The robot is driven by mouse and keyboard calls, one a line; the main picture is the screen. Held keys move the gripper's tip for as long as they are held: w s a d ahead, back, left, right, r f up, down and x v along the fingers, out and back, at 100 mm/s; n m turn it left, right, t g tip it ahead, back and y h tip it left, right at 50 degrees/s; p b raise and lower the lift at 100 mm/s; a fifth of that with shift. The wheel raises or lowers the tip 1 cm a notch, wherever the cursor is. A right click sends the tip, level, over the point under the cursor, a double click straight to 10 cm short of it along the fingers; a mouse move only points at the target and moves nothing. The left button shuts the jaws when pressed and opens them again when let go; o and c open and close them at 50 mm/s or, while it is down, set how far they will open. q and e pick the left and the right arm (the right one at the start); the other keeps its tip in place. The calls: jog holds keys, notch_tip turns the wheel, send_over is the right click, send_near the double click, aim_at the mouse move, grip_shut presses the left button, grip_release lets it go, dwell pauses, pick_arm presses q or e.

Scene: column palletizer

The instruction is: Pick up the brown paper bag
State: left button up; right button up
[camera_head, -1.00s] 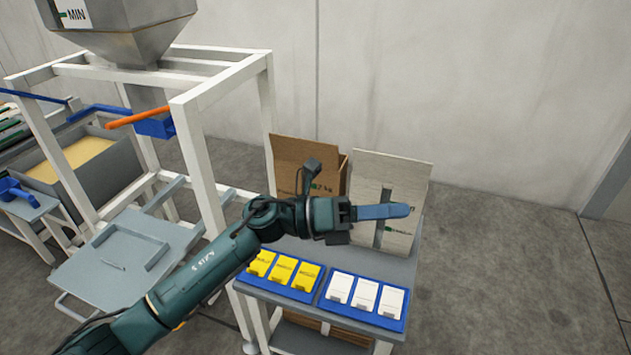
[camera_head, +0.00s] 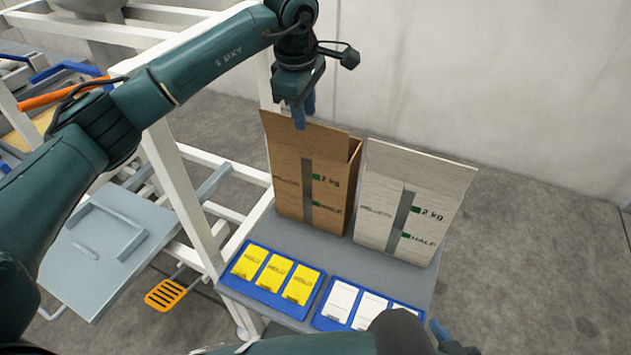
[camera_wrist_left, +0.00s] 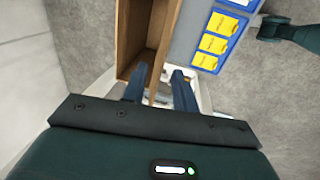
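The brown paper bag (camera_head: 290,170) stands upright and open-topped on the grey table, marked "2 kg". My left gripper (camera_head: 303,108) points down at the top edge of its back left side. In the left wrist view the two blue fingers (camera_wrist_left: 157,88) are apart, with the near end of the brown bag (camera_wrist_left: 128,45) just beyond and between them; whether they touch it I cannot tell. My right gripper (camera_head: 447,335) shows only in part at the bottom edge, with blue fingertips; its opening is hidden.
A white paper bag (camera_head: 380,205) stands close right of the brown one. In front lie a blue tray (camera_head: 268,297) of yellow packets and another blue tray (camera_head: 322,318) of white packets. A white frame (camera_head: 180,185) rises close on the left.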

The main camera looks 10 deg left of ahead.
aim_at(310, 152)
pick_arm(q)
jog(key=f, duration=0.2)
jog(key=w+f, duration=0.1)
jog(key=f, duration=0.2)
jog(key=f+p, duration=0.1)
jog(key=f, duration=0.1)
jog(key=shift+w+d+f, duration=0.15)
jog(key=shift+f, duration=0.2)
grip_shut()
